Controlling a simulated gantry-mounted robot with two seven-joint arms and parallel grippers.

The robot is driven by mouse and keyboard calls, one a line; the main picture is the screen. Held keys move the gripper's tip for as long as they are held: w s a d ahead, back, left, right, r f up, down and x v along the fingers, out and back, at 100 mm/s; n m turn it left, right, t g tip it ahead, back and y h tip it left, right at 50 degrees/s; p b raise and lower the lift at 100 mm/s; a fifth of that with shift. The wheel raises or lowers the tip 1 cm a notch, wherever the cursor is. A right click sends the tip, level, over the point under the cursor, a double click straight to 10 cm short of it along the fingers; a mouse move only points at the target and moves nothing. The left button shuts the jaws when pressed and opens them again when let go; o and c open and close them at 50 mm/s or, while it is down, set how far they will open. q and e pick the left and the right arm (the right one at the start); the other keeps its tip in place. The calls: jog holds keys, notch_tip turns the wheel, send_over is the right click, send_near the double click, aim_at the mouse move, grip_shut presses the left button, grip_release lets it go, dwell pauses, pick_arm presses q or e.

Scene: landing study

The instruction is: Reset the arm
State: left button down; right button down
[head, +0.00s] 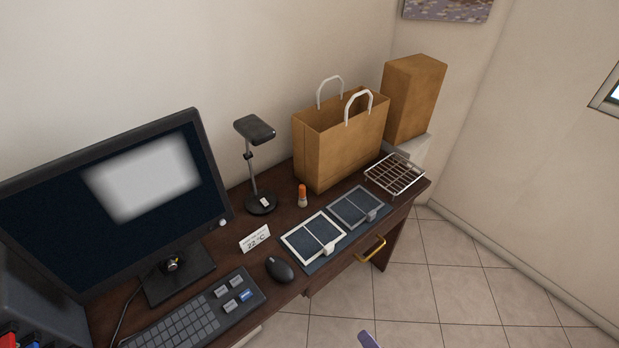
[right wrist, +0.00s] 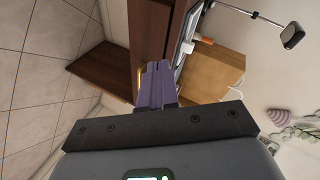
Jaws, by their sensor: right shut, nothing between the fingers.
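My right gripper (head: 369,340) barely shows at the bottom edge of the head view, as a purple fingertip over the tiled floor in front of the desk (head: 235,200). In the right wrist view the purple fingers of my right gripper (right wrist: 156,78) are together, with nothing held between them. They point toward the desk (right wrist: 150,38), and appear clear of it. My left gripper is in neither view.
On the desk stand a monitor (head: 100,205), keyboard (head: 190,322), mouse (head: 279,269), lamp (head: 255,130), two framed panels (head: 314,238), a paper bag (head: 335,140) and a wire rack (head: 395,174). A yellow handle (head: 371,250) sticks out in front. The floor (head: 440,290) at right is clear.

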jog(key=s+d+r+n+g+h+p, duration=0.1)
jog(key=s+d+r+n+g+h, duration=0.2)
jog(key=s+d+n+g+h, duration=0.6)
jog(key=s+r+n+y+p, duration=0.1)
jog(key=s+r+y+p, duration=0.2)
jog(key=r+p, duration=3.4)
jog(key=shift+a+r+t+p, duration=0.3)
jog(key=shift+a+p, duration=0.15)
jog(key=shift+p, duration=0.05)
